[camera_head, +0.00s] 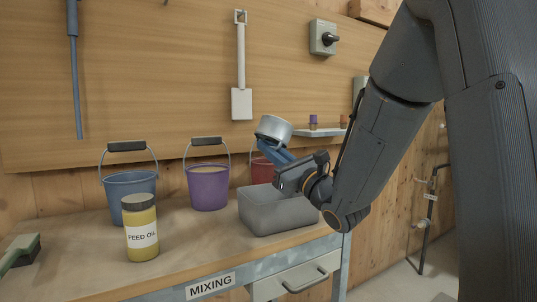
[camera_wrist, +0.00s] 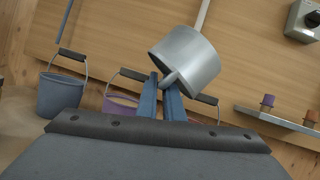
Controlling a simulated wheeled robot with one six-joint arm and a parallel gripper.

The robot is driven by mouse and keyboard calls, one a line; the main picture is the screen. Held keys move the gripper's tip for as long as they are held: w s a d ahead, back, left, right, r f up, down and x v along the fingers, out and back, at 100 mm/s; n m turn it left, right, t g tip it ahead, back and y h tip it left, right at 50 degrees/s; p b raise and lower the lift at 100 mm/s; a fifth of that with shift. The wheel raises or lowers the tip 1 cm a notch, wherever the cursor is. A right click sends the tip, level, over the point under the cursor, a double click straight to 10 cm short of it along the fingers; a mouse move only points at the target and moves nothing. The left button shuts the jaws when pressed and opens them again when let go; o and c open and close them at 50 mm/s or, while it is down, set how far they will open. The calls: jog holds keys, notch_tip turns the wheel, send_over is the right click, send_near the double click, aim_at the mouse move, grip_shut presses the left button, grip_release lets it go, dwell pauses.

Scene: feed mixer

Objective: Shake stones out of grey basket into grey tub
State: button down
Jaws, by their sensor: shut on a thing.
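The grey basket (camera_head: 274,128) looks like a round, smooth-walled metal cup. My gripper (camera_head: 277,153) is shut on it and holds it up, tilted, above the back of the grey tub (camera_head: 277,216). In the wrist view the basket (camera_wrist: 186,60) shows its outer side, and its handle lies between the blue fingers of my gripper (camera_wrist: 162,98). I cannot see into the basket, and no stones show. The tub is rectangular and stands on the bench near its right end. My wrist hides part of the tub, and its inside shows only partly.
A blue bucket (camera_head: 130,192), a purple bucket (camera_head: 208,188) and a red bucket (camera_head: 262,171) stand along the back of the bench (camera_head: 185,245). A feed oil jar (camera_head: 141,228) stands in front of the blue bucket. A green-handled tool (camera_head: 20,250) lies far left.

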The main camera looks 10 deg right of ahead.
jog(key=shift+r+b, duration=0.65)
jog(key=shift+b, duration=0.4)
jog(key=shift+f+b, duration=0.1)
jog(key=shift+b, duration=2.5)
jog(key=b, duration=0.5)
notch_tip(320, 180, down, 3)
jog(key=b, duration=0.4)
